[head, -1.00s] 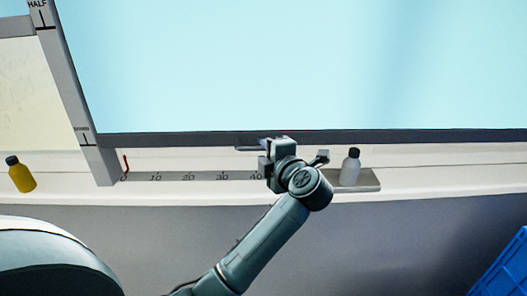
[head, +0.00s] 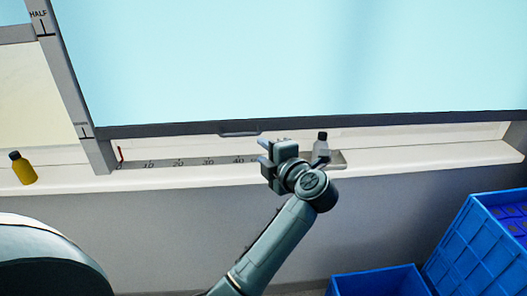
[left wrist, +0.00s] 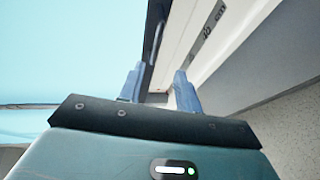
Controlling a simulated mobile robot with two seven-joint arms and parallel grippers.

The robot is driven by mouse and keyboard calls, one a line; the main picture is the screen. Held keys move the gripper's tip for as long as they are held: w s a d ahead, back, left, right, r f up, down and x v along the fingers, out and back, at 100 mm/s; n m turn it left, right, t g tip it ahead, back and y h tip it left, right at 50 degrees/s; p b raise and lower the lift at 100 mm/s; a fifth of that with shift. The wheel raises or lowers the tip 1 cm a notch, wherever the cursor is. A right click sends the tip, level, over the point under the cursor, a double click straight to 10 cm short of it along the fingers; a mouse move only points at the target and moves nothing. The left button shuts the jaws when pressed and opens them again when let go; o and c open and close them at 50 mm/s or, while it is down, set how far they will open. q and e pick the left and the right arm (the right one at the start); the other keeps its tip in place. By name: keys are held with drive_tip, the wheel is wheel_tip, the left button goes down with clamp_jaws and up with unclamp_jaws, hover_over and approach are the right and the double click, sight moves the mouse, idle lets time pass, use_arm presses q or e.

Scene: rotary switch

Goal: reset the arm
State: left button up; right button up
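My left gripper (head: 264,154) is in front of the sill, below and right of the dark handle (head: 240,133) on the panel's bottom edge. Its two fingers stand apart with nothing between them, as the left wrist view (left wrist: 158,88) also shows. The handle is clear of the fingers. The large pale blue panel (head: 300,60) has a dark lower frame and hangs just above the sill. My right gripper is in neither view.
A numbered grey scale (head: 195,162) with a red marker (head: 120,154) runs along the sill. A grey bottle (head: 322,146) with a black cap stands behind my left wrist. A yellow bottle (head: 22,170) is at far left. Blue crates (head: 470,250) stand at lower right.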

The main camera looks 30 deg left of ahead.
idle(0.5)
use_arm(q)
drive_tip(key=s+d+f+m+t+h+p, duration=0.1)
drive_tip(key=s+d+f+m+t+h, duration=0.4)
drive_tip(key=m+h, duration=0.5)
drive_tip(key=s+d+f+m+t+h+p, duration=0.1)
drive_tip(key=s+d+f+m+t+h, duration=0.35)
drive_tip(key=m, duration=0.95)
drive_tip(key=s+d+f+m+g+h, duration=0.1)
drive_tip(key=s+f+m+g, duration=0.6)
drive_tip(key=s+f, duration=0.7)
drive_tip(key=shift+s+d+f+h, duration=0.25)
drive_tip(key=shift+s+d+h, duration=0.1)
drive_tip(key=shift+s+d, duration=0.3)
drive_tip(key=shift+g, duration=0.35)
drive_tip(key=shift+a, duration=0.1)
